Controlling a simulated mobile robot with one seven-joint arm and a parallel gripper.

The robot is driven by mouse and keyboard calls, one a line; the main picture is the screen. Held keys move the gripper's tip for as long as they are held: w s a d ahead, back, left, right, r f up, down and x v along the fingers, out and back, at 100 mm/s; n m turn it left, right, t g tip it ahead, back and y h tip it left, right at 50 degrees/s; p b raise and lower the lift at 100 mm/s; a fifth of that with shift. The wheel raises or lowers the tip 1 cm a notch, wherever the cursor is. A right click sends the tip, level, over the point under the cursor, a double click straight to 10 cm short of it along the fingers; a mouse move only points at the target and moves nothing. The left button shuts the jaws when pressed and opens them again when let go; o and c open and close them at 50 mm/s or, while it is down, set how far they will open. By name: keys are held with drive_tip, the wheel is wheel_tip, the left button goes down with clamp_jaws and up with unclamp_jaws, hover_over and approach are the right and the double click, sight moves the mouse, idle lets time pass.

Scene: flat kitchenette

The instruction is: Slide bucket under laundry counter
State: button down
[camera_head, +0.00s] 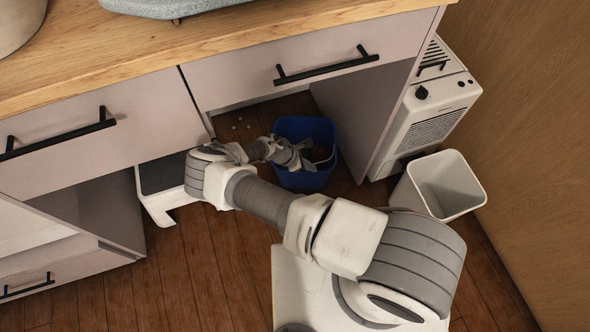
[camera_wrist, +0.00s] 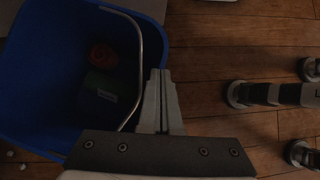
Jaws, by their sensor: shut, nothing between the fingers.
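The blue bucket (camera_head: 301,178) stands on the wooden floor at the front of the open space under the counter (camera_head: 230,45). In the wrist view the bucket (camera_wrist: 40,75) fills the left side. A thin metal handle (camera_wrist: 137,60) curves along its right side. A red-orange item (camera_wrist: 103,54) and a dark green item (camera_wrist: 100,85) lie inside it. My gripper (camera_wrist: 160,75) is shut and empty, its fingertips close to the handle and the bucket's right wall. Whether they touch is unclear. In the head view my gripper (camera_head: 305,160) reaches over the bucket and hides part of it.
A white bin (camera_head: 440,185) stands at the right, beside a white heater-like appliance (camera_head: 430,105). A cabinet side panel (camera_head: 365,105) borders the opening on the right. A white step stool (camera_head: 160,190) stands left of it. Small pale bits (camera_head: 238,122) lie on the floor inside.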

drive_tip(key=shift+b+x, duration=0.4)
drive_tip(key=shift+x, duration=0.5)
drive_tip(key=shift+a+f, duration=0.1)
drive_tip(key=shift+f, duration=0.15)
